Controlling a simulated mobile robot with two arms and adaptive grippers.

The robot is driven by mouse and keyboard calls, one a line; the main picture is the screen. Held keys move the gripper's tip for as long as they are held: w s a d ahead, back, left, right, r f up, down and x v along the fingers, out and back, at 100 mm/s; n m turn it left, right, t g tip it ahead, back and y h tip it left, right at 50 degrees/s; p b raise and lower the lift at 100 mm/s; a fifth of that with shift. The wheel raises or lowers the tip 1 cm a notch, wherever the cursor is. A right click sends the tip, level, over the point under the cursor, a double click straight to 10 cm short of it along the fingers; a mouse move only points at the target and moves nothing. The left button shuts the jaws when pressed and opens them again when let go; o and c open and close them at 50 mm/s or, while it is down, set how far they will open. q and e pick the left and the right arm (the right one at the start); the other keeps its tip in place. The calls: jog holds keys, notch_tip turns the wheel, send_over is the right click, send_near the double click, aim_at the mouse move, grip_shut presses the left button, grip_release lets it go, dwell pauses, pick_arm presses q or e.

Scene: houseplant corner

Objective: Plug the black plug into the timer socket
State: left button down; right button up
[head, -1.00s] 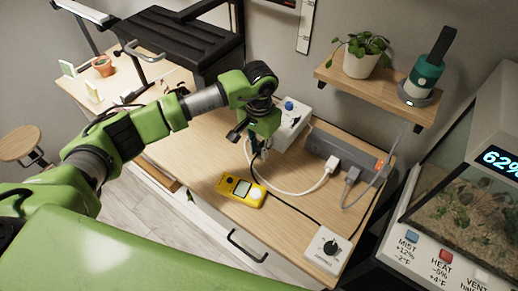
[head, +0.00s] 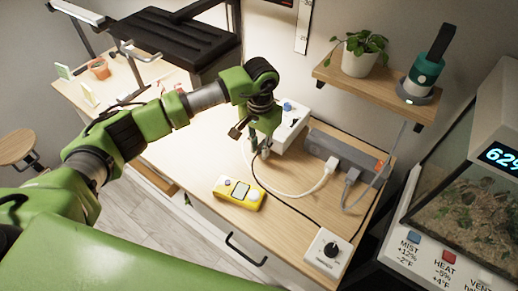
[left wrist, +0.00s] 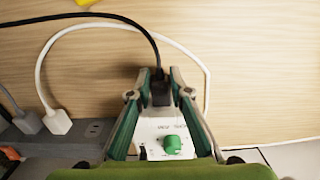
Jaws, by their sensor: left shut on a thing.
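My left gripper (head: 259,151) is shut on the black plug, close against the front of the white timer box (head: 294,121), which has a blue knob on it. In the left wrist view, the black plug (left wrist: 160,92) sits between the fingertips (left wrist: 159,97), and its black cord (left wrist: 130,24) leads away to the upper left. The white timer face (left wrist: 158,130), with printed letters and a green-looking knob (left wrist: 173,145), shows between the fingers. The socket opening is hidden, and I cannot tell whether the plug touches it. My right gripper is not in view.
A grey power strip (head: 340,150) with white and grey plugs lies right of the timer. A white cord (head: 290,192) loops in front. A yellow meter (head: 239,192) and a white knob box (head: 326,253) lie nearer. A shelf (head: 375,90) hangs above.

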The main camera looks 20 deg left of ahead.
pick_arm(q)
jog(key=c, duration=1.8)
grip_release()
notch_tip(320, 180, up, 12)
jog(key=shift+r, duration=0.1)
